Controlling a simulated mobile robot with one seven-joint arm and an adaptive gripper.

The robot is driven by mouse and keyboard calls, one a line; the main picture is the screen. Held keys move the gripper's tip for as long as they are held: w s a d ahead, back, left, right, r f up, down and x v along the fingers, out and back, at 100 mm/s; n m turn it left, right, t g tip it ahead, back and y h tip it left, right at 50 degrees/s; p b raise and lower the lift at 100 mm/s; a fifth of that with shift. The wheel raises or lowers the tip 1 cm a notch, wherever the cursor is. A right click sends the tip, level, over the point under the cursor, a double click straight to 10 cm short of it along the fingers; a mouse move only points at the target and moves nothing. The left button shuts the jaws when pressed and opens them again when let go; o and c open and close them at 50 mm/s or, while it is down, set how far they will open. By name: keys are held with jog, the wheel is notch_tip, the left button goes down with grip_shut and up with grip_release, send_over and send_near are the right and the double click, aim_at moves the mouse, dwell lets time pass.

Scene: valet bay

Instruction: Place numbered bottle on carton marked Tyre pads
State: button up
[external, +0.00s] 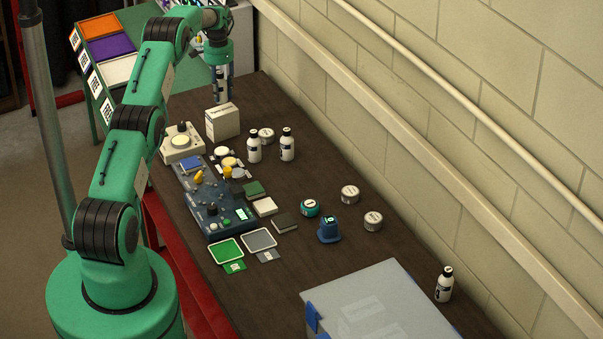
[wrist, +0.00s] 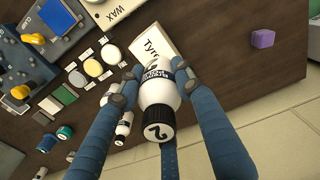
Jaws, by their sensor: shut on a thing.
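My gripper (external: 221,84) is shut on a white bottle (wrist: 158,92) with a black cap marked 2. In the wrist view my fingers (wrist: 158,74) press on both its sides and its cap faces the camera. In the external view the held bottle (external: 222,99) hangs upright at the far end of the bench. The cream carton (external: 222,123) stands just in front of it; in the wrist view the carton's (wrist: 145,30) label begins "Tyre" and the bottle hides the rest. Whether bottle and carton touch cannot be told.
Two white bottles (external: 254,148) (external: 287,144) and a round tin (external: 266,135) stand close to the carton. A dial device (external: 182,142) is left of it. A purple block (wrist: 262,38) lies on the bench. A grey lidded box (external: 375,305) and another bottle (external: 444,285) are nearer the camera.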

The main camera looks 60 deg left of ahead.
aim_at(220, 72)
jog(key=shift+f+p, duration=0.45)
jog(key=shift+f, duration=1.25)
jog(key=shift+f, duration=0.1)
jog(key=o, duration=1.3)
jog(key=shift+c, duration=0.2)
jog(key=shift+r+b, duration=0.9)
jog(key=shift+r, duration=5.15)
jog(key=shift+r, duration=0.1)
